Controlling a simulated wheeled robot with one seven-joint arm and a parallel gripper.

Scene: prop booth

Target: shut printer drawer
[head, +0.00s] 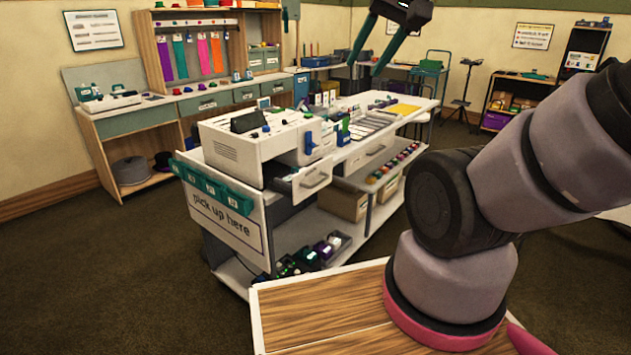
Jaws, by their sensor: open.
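A white printer (232,145) stands on the near end of the long white counter (418,108), left of the picture's middle. A drawer (312,180) with a grey handle on its front sticks out below the printer's right part, toward the aisle. Its front stands clear of the body, so it is at least partly open. My gripper (364,73) hangs in the air at the top of the picture, above and beyond the printer. Its two dark green fingers are apart with nothing between them. It is well away from the drawer.
My arm fills the right side, over a wooden-topped surface (320,310). A lower shelf holds boxes (343,200) and small devices (310,257). Open carpet (120,260) lies at left.

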